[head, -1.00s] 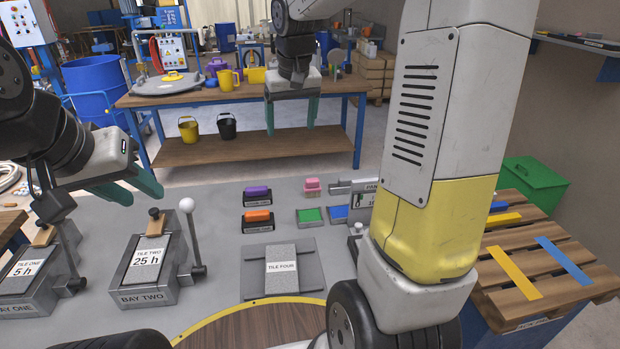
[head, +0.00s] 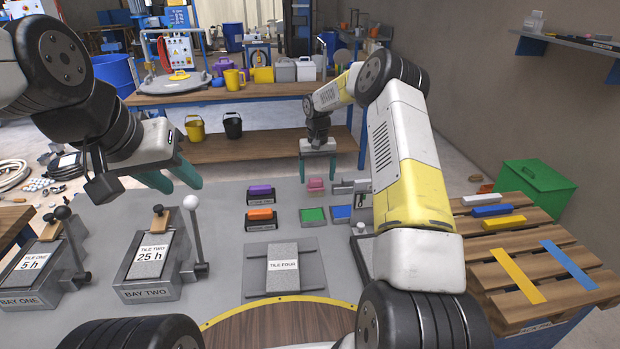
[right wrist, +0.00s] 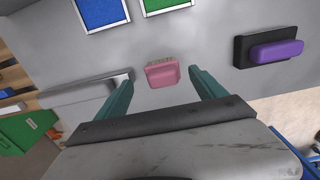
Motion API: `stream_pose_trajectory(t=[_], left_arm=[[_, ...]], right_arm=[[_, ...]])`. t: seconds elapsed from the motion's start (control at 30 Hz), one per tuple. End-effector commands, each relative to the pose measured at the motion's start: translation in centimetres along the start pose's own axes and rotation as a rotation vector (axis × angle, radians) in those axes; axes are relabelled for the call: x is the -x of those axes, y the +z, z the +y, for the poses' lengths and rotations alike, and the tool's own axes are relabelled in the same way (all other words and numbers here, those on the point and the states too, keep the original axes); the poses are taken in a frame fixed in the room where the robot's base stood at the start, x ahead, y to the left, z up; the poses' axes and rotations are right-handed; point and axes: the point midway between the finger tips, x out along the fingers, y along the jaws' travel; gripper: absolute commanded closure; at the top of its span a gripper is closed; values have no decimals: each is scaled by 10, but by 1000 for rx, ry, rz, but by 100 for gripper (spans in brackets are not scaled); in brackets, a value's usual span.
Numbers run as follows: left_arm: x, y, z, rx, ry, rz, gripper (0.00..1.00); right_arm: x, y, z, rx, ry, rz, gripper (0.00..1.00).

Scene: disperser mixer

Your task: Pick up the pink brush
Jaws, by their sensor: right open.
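The pink brush (head: 315,185) sits on the grey table near its far edge, behind the green pad. It also shows in the right wrist view (right wrist: 162,73), pink block with a bristled edge. My right gripper (head: 317,178) is open and empty, pointing down above the brush; in the right wrist view its two green fingers (right wrist: 158,92) stand on either side of the brush, apart from it. My left gripper (head: 180,182) hangs over the left part of the table, with its green fingers apart and nothing between them.
A purple brush (head: 260,191) and an orange brush (head: 261,214) rest on dark holders to the left. A green pad (head: 313,215) and blue pad (head: 341,213) lie in front. A grey metal fixture (head: 350,188) stands close on the right. Tile Four (head: 282,265) lies nearer.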

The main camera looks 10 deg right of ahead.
Motion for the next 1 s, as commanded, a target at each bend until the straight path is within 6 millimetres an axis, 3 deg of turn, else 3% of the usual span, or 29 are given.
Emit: stream_pose_trajectory(t=[0.4,0.67,1.0], left_arm=[[0,0,0,0,0,0,64],[0,0,0,0,0,0,64],[0,0,0,0,0,0,64]], right_arm=[[-51,-3,-4,-1,-2,-1,20],[-56,-3,-4,0,0,1,20],[-55,-3,-4,0,0,1,85]])
